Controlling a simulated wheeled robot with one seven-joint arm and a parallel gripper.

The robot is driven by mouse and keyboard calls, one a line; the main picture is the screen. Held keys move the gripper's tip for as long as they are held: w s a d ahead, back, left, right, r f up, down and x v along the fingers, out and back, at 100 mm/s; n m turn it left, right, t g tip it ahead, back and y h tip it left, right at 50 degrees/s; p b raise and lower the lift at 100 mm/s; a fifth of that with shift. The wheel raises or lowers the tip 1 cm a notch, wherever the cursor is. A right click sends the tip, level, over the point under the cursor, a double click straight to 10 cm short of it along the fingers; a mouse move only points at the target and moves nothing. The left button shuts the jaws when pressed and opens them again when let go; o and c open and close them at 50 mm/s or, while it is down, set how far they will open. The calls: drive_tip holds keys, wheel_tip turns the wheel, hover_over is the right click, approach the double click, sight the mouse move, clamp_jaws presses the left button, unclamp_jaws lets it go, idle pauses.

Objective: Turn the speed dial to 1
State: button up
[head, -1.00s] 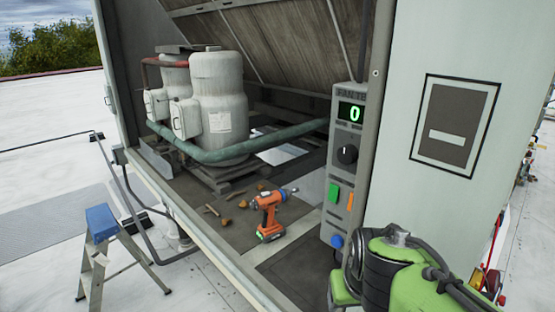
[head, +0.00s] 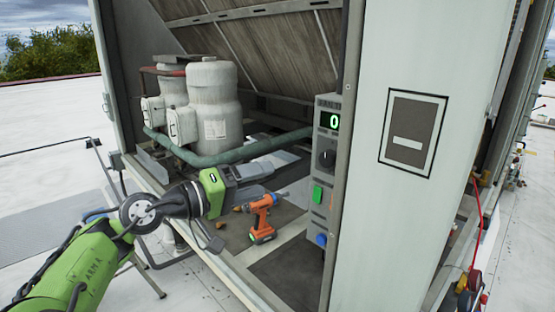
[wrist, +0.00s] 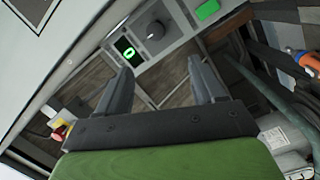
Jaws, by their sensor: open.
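The speed dial (head: 327,159) is a round dark knob on the grey control panel (head: 325,180) inside the cabinet opening. The display (head: 333,121) above it reads a green 0. The dial also shows in the wrist view (wrist: 155,31), beside the display (wrist: 128,50). My gripper (head: 285,160) is left of the panel in the head view, pointing toward it. In the wrist view my gripper (wrist: 160,72) has its fingers spread with nothing between them. The dial lies beyond the fingertips, between their directions, and is not touched. The dial's pointer is too small to read.
A green button (head: 317,194) and a blue knob (head: 321,240) sit lower on the panel. An orange drill (head: 262,218) stands on the cabinet floor below my gripper. White tanks (head: 215,105) and a green pipe (head: 230,151) are behind. A pale post (head: 400,220) borders the right.

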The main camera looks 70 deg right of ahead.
sight(325, 159)
drive_tip(key=x, duration=1)
drive_tip(key=r+p+x, duration=0.1)
drive_tip(key=x, duration=0.5)
drive_tip(key=shift+s, duration=0.15)
drive_tip(key=shift+a+f, duration=0.1)
drive_tip(key=c, duration=1.1)
drive_tip(key=shift+o, duration=0.2)
drive_tip(key=shift+m, duration=0.3)
drive_tip(key=m+b, duration=0.3)
drive_tip(key=m, duration=0.2)
drive_tip(key=shift+t, duration=0.4)
drive_tip(key=m+t+b, duration=0.1)
drive_tip(key=m+b, duration=0.2)
drive_tip(key=m, duration=0.2)
drive_tip(key=shift+s+a+y+b, duration=0.1)
drive_tip(key=shift+s+y+b, duration=0.05)
drive_tip(key=shift+y+b, duration=0.2)
drive_tip(key=shift+r, duration=0.25)
